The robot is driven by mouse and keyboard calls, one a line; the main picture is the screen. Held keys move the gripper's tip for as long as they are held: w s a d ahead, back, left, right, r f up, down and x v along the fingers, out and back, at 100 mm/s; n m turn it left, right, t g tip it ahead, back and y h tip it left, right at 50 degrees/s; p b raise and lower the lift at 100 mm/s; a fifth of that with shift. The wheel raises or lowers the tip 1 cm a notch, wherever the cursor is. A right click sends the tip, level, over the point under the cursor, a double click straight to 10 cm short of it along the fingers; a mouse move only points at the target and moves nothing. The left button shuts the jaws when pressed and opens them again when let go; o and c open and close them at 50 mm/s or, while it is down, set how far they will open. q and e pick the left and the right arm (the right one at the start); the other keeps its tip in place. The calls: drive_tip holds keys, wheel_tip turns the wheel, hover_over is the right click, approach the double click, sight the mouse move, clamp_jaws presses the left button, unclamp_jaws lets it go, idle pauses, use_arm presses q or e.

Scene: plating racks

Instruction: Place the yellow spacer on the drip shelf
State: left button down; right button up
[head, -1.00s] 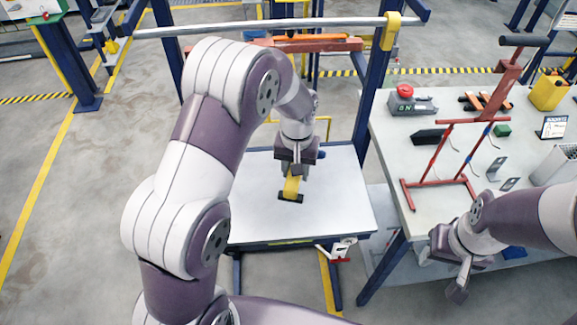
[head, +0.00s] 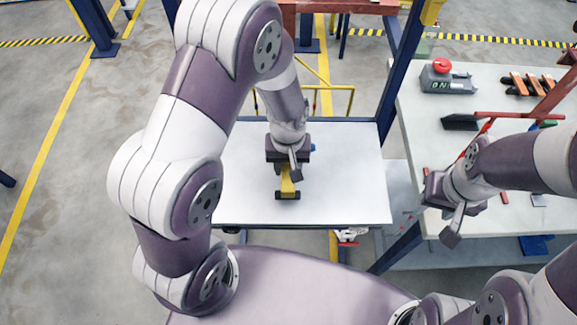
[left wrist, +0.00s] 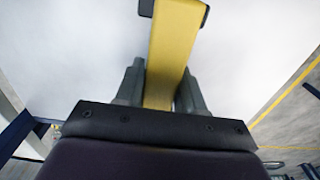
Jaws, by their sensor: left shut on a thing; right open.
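The yellow spacer (head: 287,185) is a yellow bar with a dark end piece at its near end. My left gripper (head: 288,174) is shut on it, over the white-topped drip shelf (head: 345,175) in the middle of the head view. In the left wrist view the spacer (left wrist: 174,50) stands out between the two grey fingers (left wrist: 160,90), with the pale shelf top behind it. I cannot tell whether the spacer touches the shelf top. My right gripper (head: 452,218) is open and empty, at the near edge of the bench on the right.
The grey bench (head: 415,105) on the right carries a box with a red button (head: 444,76), a red stand (head: 515,116) and orange-handled parts (head: 527,84). A blue post (head: 402,70) rises between shelf and bench. The shelf top around the spacer is clear.

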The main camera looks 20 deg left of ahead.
use_arm(q)
drive_tip(key=shift+s+f, duration=0.1)
drive_tip(key=shift+f, duration=0.85)
drive_tip(key=shift+f, duration=0.15)
drive_tip(key=c, duration=0.7)
unclamp_jaws()
wheel_tip(320, 180, up, 12)
drive_tip(key=shift+f, duration=0.15)
drive_tip(key=s+a+m, duration=0.1)
drive_tip(key=s+a, duration=0.1)
drive_tip(key=s+a+r+m+t, duration=0.1)
drive_tip(key=s, duration=0.1)
drive_tip(key=s+a+m, duration=0.1)
drive_tip(key=s+a, duration=0.1)
drive_tip(key=shift+s+a+r, duration=0.2)
drive_tip(key=shift+s+a, duration=0.15)
